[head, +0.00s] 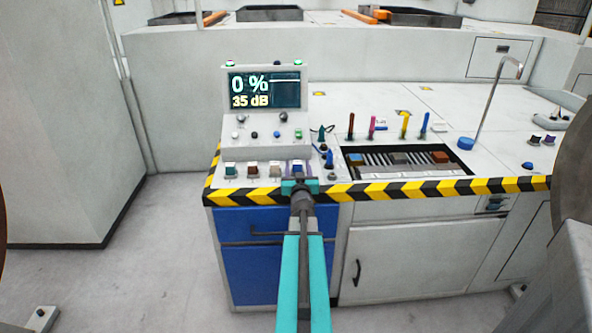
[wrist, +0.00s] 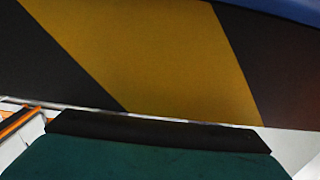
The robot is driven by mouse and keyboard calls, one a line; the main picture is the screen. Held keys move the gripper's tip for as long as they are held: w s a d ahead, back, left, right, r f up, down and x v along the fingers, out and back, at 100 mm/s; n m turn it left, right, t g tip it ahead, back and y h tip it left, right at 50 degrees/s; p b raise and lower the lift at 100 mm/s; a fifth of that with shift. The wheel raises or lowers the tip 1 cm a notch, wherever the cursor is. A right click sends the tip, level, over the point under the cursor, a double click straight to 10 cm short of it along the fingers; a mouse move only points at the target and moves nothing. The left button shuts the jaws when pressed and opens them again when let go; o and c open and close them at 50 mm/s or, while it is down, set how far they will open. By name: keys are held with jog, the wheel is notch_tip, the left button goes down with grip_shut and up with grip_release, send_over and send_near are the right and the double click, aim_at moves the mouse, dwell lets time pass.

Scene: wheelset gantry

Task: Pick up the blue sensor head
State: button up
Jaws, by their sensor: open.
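Behind my gripper in the head view, a small block with a blue-violet top (head: 297,166) stands at the right end of a row on the console's front ledge. It is partly hidden, and I cannot tell for sure that it is the blue sensor head. A blue upright stick (head: 423,125) stands in the row of coloured sticks on the right. My gripper (head: 300,184) is open at the bench's front edge, in front of the row; nothing shows between its fingers. In the wrist view the striped edge (wrist: 150,50) fills the top, close up; no sensor head shows there.
A console with a screen (head: 264,90) stands behind the row. A recessed tray (head: 350,160) lies right of it, with a bent metal pipe (head: 480,110) farther right. The black-and-yellow edge (head: 400,189) runs along the bench above blue drawers (head: 245,275). Floor at left is clear.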

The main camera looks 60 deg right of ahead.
jog(key=shift+w+d, duration=0.35)
jog(key=shift+d, duration=0.2)
jog(key=shift+c, duration=0.4)
jog(key=c, duration=1.1)
